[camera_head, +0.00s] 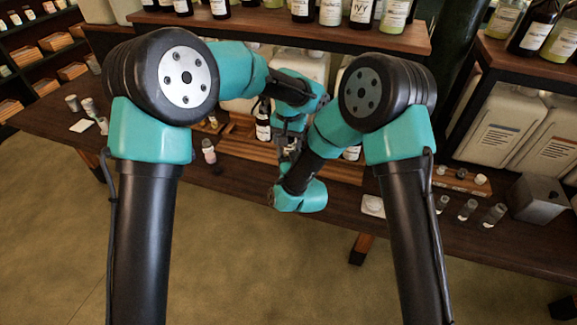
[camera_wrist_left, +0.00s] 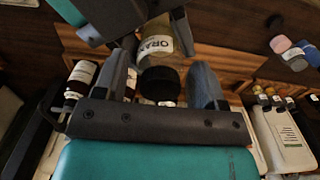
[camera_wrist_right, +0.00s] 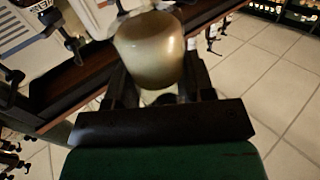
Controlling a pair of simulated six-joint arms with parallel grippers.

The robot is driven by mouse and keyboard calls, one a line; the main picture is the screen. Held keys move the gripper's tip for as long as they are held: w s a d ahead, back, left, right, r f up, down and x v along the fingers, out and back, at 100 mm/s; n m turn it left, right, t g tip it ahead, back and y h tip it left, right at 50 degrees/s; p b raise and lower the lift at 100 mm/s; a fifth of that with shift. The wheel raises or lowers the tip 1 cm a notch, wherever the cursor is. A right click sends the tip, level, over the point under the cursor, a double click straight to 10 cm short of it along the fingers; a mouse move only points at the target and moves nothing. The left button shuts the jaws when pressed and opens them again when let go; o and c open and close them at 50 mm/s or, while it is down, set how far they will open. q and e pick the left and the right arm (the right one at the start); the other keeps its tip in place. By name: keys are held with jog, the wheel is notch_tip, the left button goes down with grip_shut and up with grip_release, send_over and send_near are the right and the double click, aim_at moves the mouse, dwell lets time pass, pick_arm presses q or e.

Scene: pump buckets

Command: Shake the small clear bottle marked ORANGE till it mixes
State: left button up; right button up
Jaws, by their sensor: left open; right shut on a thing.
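The small clear bottle with a label reading ORAN... (camera_wrist_left: 156,44) shows in the left wrist view, with its black cap (camera_wrist_left: 160,82) toward my left gripper. In the right wrist view the bottle (camera_wrist_right: 150,48) looks tan and cloudy, and my right gripper (camera_wrist_right: 160,85) is shut on it. My left gripper (camera_wrist_left: 163,76) is open, its fingers on either side of the cap with gaps showing. In the head view both wrists meet near the middle, over the table's front edge, and hide the bottle almost wholly.
A pink-labelled bottle (camera_head: 208,152) stands on the dark wooden table (camera_head: 233,188) to the left. Small jars (camera_head: 467,209), a metal box (camera_head: 538,198) and large white canisters (camera_head: 494,127) stand at the right. A shelf (camera_head: 270,28) with dark bottles runs behind. The floor in front is clear.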

notch_tip(320, 180, down, 6)
jog(key=shift+f, duration=0.1)
dwell(0.4)
jog(key=shift+r, duration=0.25)
notch_tip(320, 180, up, 6)
jog(key=shift+f, duration=0.1)
jog(key=shift+f, duration=3.05)
